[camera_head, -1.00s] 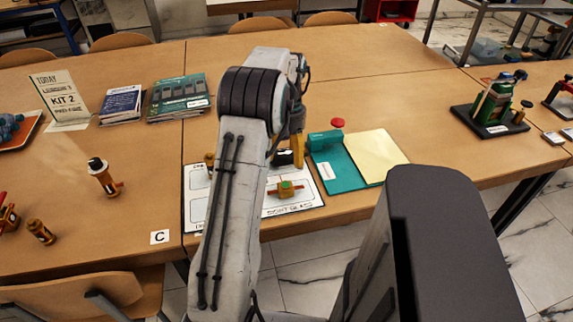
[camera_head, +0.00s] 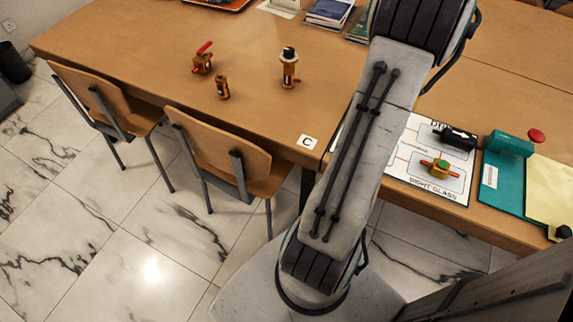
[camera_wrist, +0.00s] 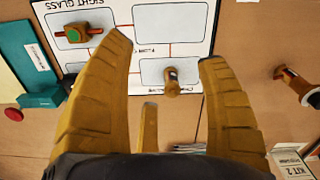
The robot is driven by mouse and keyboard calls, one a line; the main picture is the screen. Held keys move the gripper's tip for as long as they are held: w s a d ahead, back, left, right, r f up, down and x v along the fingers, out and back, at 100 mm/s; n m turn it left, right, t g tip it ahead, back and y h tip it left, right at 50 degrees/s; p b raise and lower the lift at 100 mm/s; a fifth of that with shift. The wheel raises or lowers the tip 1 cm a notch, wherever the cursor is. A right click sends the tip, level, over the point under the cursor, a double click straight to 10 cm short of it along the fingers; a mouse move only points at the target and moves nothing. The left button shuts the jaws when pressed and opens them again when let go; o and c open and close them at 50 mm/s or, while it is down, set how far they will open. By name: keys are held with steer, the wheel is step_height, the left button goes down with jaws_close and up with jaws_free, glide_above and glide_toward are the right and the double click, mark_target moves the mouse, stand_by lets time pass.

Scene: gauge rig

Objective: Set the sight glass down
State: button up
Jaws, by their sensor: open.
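The sight glass (camera_head: 440,168) is a small brass body with a green top and red ends. It lies in the box marked SIGHT GLASS on the white mat (camera_head: 397,173). In the wrist view the sight glass (camera_wrist: 77,34) is at the upper left, apart from my fingers. My gripper (camera_wrist: 165,50) is open and empty, with its fingers spread over the mat's far edge. In the head view my arm hides part of the mat, and I cannot make out the fingers.
A teal device with a red knob (camera_head: 510,144) stands right of the mat. Another brass piece (camera_wrist: 172,82) is on the mat between my fingers in the picture. Several brass fittings, including a black-topped one (camera_head: 289,70), stand on the left table. Chairs (camera_head: 230,150) line the front edge.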

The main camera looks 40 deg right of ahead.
steer(key=w+a+r+n+t+h, duration=0.15)
steer(key=w+a, duration=0.35)
steer(key=a, duration=0.5)
steer(key=w+a+r+n+g+y, duration=0.1)
steer(key=w+a+r+n, duration=0.15)
steer(key=w+a, duration=0.45)
steer(key=s+a+f+n+t, duration=0.1)
steer(key=s+a+n, duration=0.2)
steer(key=a, duration=0.8)
steer(key=s+a+f+n+t, duration=0.1)
steer(key=s+a+n, duration=0.3)
steer(key=a, duration=0.7)
steer(key=shift+s+f+t, duration=0.35)
steer(key=shift+s+f, duration=0.1)
steer(key=shift+s, duration=0.05)
steer(key=shift+a, duration=0.1)
